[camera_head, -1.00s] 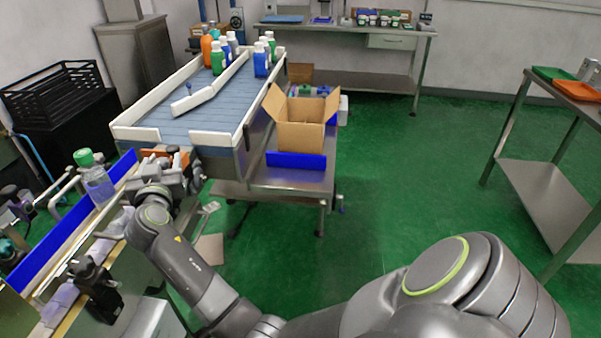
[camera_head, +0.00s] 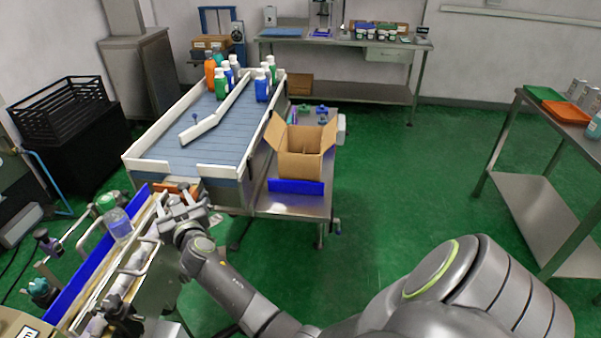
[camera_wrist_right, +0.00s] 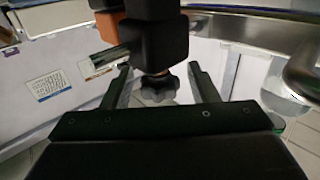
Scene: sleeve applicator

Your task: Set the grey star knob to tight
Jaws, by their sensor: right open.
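The grey star knob (camera_wrist_right: 160,88) shows in the right wrist view, below a black block (camera_wrist_right: 160,40) with an orange part beside it. My right gripper (camera_wrist_right: 160,92) is open. Its two fingers stand on either side of the knob, with visible gaps, and I cannot tell how deep the knob sits between them. In the head view my right gripper (camera_head: 180,205) is at the bottle line's near side, by an orange part (camera_head: 180,188). The knob itself cannot be made out there. No tight marking is readable. My left gripper is not in view.
A clear bottle with a green cap (camera_head: 118,224) stands on the line beside a blue rail (camera_head: 75,288). A metal rail (camera_wrist_right: 303,68) is close on the right in the wrist view. A conveyor table (camera_head: 185,150) with bottles and an open carton (camera_head: 301,165) stand beyond.

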